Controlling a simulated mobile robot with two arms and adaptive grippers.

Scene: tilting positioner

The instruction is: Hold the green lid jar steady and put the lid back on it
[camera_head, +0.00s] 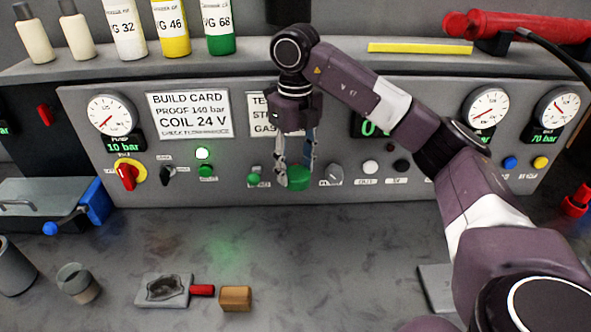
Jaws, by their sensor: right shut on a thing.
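My right gripper (296,172) points down in front of the panel, in the middle of the view. It is shut on a green lid (299,180), held between its fingertips above the bench. An open-topped, greyish jar (77,284) with a lighter lower part stands upright at the front left of the bench, with no lid on it. It looks like the task's jar, and the lid is well apart from it, to the right and farther back. My left gripper is not in view, and nothing is seen holding the jar.
A dark grey cylinder (14,268) stands left of the jar. A plate (163,290), a red-handled tool (202,290) and a brown block (236,298) lie to its right. A control panel (225,182) rises behind the bench. The bench's middle is clear.

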